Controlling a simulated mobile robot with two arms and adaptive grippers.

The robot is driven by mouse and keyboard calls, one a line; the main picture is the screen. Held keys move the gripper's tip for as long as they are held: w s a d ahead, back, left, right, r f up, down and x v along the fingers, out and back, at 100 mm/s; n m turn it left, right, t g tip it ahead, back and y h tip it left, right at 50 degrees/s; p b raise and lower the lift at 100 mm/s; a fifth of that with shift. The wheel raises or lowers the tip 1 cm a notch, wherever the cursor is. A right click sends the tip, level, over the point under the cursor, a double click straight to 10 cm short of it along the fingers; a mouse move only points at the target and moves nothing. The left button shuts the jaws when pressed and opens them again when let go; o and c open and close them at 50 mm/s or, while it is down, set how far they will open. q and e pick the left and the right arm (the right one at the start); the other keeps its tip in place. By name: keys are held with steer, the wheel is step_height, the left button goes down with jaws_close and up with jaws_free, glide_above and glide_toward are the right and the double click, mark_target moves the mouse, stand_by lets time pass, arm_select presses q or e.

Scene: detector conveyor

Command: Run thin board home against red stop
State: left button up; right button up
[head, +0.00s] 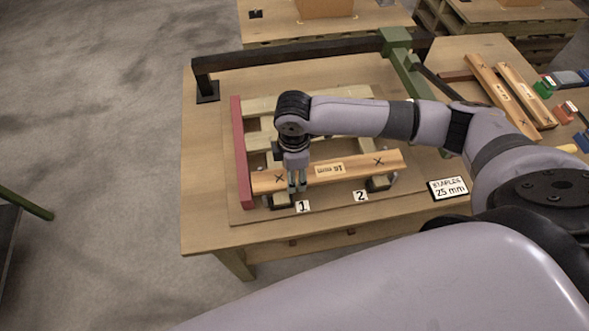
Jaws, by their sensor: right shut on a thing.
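A light wooden board (345,168) with X marks and an upside-down label that seems to read 15 mm lies across the pallet frame's blocks. The red stop (241,150) is a bar along the left side of the frame. The board's left end is at or very close to the stop; I cannot tell whether they touch. My right gripper (297,185) points down at the board's left part and is shut on it, near the number 1 tag (302,206). The fingertips partly cover the board. My left gripper is not in view.
A green post and dark beam (290,60) run behind the frame. Two more boards (503,95) lie on the right with coloured tools (545,86). A "staples 25 mm" sign (448,188) and a number 2 tag (360,196) are near the front. My right arm spans the frame.

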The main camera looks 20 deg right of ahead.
steer(key=shift+a, duration=0.4)
steer(key=o, duration=1)
steer(key=shift+d, duration=0.1)
steer(key=o, duration=0.4)
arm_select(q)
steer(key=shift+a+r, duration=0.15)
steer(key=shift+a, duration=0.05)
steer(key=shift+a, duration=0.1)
arm_select(e)
steer(key=shift+r, duration=0.1)
step_height(320, 180, up, 12)
steer(key=shift+f, duration=0.1)
